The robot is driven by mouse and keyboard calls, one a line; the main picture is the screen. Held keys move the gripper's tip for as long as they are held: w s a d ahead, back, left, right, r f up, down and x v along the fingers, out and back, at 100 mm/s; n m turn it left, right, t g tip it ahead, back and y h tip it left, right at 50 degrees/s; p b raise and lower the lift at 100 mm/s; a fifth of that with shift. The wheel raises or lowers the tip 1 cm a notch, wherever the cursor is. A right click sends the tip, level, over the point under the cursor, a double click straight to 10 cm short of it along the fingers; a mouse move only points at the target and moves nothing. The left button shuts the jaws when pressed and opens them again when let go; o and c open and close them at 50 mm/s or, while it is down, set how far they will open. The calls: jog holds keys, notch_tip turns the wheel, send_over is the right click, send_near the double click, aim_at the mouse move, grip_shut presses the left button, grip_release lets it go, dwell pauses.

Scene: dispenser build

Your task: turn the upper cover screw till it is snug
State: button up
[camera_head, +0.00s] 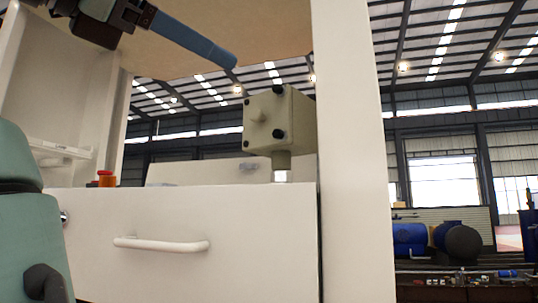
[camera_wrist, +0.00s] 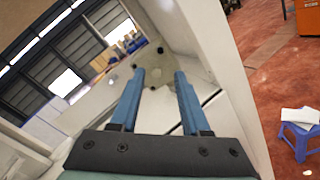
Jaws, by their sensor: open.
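A beige dispenser box (camera_head: 285,108) stands on a short post at the right end of the white cabinet.
A white upright post (camera_head: 350,150) stands right of the box. Below are a drawer front with a white handle (camera_head: 160,244) and an orange-red button (camera_head: 105,178). A tan panel is overhead. The wrist view shows a blue stool (camera_wrist: 298,135) on the red floor.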

aim_at(276, 89)
jog(key=p+x, duration=0.4)
jog(key=x, duration=0.6)
jog(key=shift+w+d+r+p, duration=0.1)
jog(key=shift+w+d+p, duration=0.1)
jog(key=shift+d+p, duration=0.15)
jog(key=shift+w+d, duration=0.1)
jog(key=shift+w, duration=0.2)
jog(key=shift+s, duration=0.1)
grip_shut()
